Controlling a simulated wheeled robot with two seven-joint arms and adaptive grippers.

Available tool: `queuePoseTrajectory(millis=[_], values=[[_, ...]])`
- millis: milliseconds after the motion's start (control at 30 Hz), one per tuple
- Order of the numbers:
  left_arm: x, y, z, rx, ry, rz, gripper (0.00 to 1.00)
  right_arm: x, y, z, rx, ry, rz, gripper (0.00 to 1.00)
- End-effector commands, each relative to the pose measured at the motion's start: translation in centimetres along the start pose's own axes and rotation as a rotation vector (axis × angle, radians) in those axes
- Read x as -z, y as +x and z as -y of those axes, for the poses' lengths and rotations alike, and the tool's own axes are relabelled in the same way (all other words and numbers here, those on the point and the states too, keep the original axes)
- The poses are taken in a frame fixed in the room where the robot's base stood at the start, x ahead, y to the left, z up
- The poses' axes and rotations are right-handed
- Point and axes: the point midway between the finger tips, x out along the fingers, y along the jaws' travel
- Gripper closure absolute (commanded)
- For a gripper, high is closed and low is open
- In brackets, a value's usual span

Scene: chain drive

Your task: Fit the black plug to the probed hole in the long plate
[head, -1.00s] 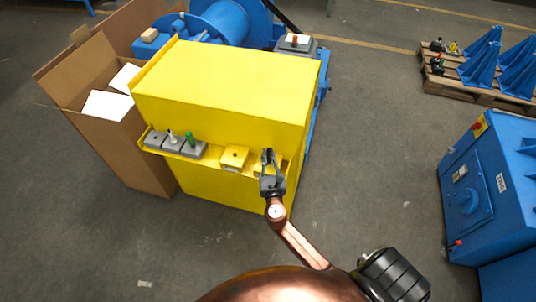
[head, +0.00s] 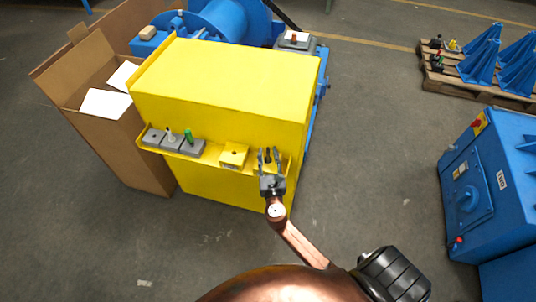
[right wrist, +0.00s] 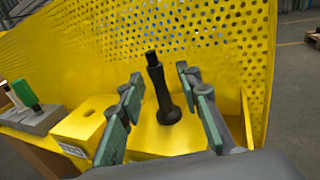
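The black plug (right wrist: 158,90) stands nearly upright on a yellow block (right wrist: 165,138) at the right end of the yellow ledge. It also shows small in the head view (head: 268,157). My right gripper (head: 268,152) is open, with one finger on each side of the plug. In the right wrist view the fingers (right wrist: 160,100) are apart, with visible gaps between them and the plug. I cannot tell which part is the long plate or which hole is the probed one. My left gripper is not in view.
A second yellow block with a hole (head: 234,154) stands left of the plug. Further left are grey blocks (head: 153,140), a white peg (head: 171,135) and a green peg (head: 189,136). A perforated yellow panel (right wrist: 190,45) rises behind the ledge. An open cardboard box (head: 125,150) stands left.

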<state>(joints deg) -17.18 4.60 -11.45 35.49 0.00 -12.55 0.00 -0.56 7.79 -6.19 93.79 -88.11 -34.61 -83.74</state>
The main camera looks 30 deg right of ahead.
Motion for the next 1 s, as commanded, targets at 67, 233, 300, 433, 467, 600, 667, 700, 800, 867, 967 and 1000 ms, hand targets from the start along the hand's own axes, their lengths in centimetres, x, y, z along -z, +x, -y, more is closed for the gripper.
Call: queuePoseTrajectory(millis=[67,233,300,433,467,600,667,700,800,867,967,1000], values=[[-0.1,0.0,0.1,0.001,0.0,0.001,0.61,0.1,-0.3,0.0,0.0,0.0,-0.001,0.68],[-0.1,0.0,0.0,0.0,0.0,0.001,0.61,0.1,-2.6,0.0,-0.001,0.001,-0.002,0.68],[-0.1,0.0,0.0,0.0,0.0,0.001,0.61,0.1,-4.0,0.0,0.0,0.0,-0.003,0.68],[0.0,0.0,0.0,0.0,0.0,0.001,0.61,0.1,-6.9,0.0,-0.001,0.0,-0.003,0.68],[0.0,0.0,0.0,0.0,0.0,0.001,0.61,0.1,-7.5,0.0,0.0,0.0,-0.003,0.68],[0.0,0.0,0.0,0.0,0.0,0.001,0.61,0.0,-9.9,0.1,0.0,0.0,-0.001,0.68],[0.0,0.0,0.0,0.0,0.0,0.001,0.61,0.1,-10.7,0.0,-0.001,-0.001,-0.002,0.68],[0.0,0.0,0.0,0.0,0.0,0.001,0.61,0.1,-11.1,0.0,-0.001,-0.001,-0.001,0.68],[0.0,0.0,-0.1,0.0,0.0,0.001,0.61,0.0,-11.7,0.0,0.001,0.0,0.0,0.68],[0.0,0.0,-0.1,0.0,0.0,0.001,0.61,0.0,-11.9,0.0,0.001,0.001,0.0,0.68],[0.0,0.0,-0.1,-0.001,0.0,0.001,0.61,0.0,-12.0,0.0,0.0,0.001,0.001,0.68],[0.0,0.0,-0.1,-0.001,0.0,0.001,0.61,0.0,-12.0,0.0,0.0,0.001,0.001,0.68]])
